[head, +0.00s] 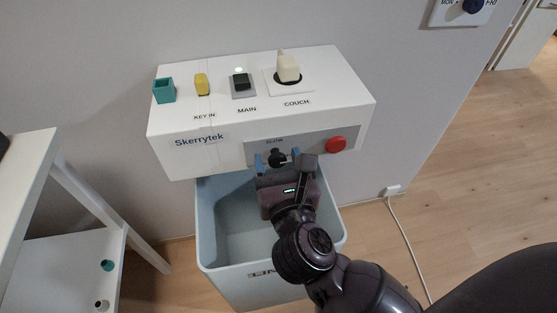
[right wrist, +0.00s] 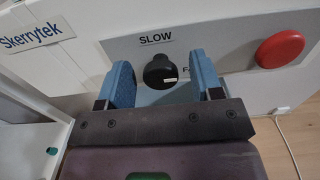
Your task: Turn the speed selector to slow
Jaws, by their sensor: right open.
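The speed selector is a black round knob (head: 277,158) on the grey front panel of the white Skerrytek control box. In the right wrist view the knob (right wrist: 158,70) has a small pale mark at its lower right, towards a label starting with "F" that is partly hidden by a finger. The SLOW label (right wrist: 156,39) is above the knob. My right gripper (head: 278,162) is open, with one blue finger pad on the left of the knob and one on the right. Gaps show between pads and knob. My left gripper is not in view.
A red button (head: 336,145) is on the panel just right of the gripper. The box top (head: 330,68) carries a teal holder, yellow key, lit MAIN switch and cream COUCH lever. A pale blue bin (head: 215,225) stands below. A white shelf (head: 60,270) is at left.

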